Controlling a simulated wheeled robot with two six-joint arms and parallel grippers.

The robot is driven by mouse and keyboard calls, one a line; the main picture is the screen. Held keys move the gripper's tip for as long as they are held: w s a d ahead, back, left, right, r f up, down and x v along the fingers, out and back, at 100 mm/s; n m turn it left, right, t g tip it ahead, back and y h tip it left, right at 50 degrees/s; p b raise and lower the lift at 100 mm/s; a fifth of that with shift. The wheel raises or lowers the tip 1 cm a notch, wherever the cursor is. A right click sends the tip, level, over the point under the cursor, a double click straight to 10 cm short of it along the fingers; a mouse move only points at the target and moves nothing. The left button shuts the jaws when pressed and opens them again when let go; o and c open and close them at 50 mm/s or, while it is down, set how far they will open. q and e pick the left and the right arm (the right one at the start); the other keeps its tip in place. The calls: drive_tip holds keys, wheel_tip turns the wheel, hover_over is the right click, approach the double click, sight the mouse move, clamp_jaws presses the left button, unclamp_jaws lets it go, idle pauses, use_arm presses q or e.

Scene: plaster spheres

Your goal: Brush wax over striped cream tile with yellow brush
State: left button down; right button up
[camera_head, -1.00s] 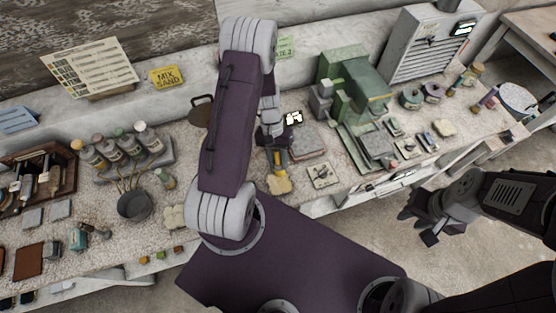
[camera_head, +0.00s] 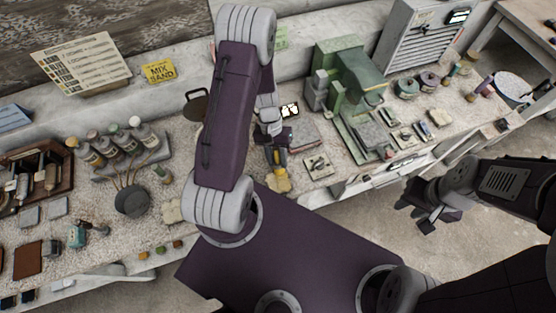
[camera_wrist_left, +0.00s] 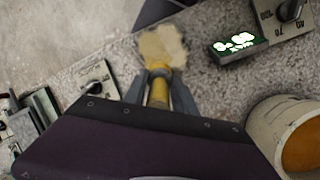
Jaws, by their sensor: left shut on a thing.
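My left gripper (camera_head: 277,148) is shut on a yellow brush (camera_head: 281,158) over the front edge of the bench. In the left wrist view, the left gripper (camera_wrist_left: 160,80) has its fingers on both sides of the yellow brush (camera_wrist_left: 158,92). A ragged cream piece (camera_head: 278,183) lies at the brush's far end; it also shows in the wrist view (camera_wrist_left: 162,48). I cannot tell whether they touch. No stripes can be made out on it, and I cannot identify the striped tile. My right gripper (camera_head: 420,214) hangs open and empty off the bench's front.
A small pale plate with a dark knob (camera_head: 317,166) lies right of the brush. A green machine (camera_head: 350,85) stands further right. Bottles (camera_head: 115,147) and a dark pot (camera_head: 131,202) stand left. A white cup (camera_wrist_left: 290,130) is close to the left wrist. Floor shows in front.

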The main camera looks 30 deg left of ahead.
use_arm(q)
drive_tip(key=shift+w+a, duration=0.9)
drive_tip(key=shift+a, duration=0.15)
drive_tip(key=shift+s+d+r+p, duration=0.65)
drive_tip(key=shift+d+r+p, duration=0.05)
drive_tip(key=shift+d+r, duration=0.1)
drive_tip(key=shift+f, duration=0.15)
drive_tip(key=s+d+b, duration=0.1)
drive_tip(key=d, duration=0.1)
drive_tip(key=s+d+b, duration=0.1)
drive_tip(key=s, duration=0.1)
drive_tip(key=shift+s+d+f+b, duration=0.2)
drive_tip(key=shift+d+f+b, duration=0.2)
drive_tip(key=shift+s+d+r, duration=0.15)
drive_tip(key=shift+s+d, duration=0.1)
drive_tip(key=shift+f+b, duration=0.35)
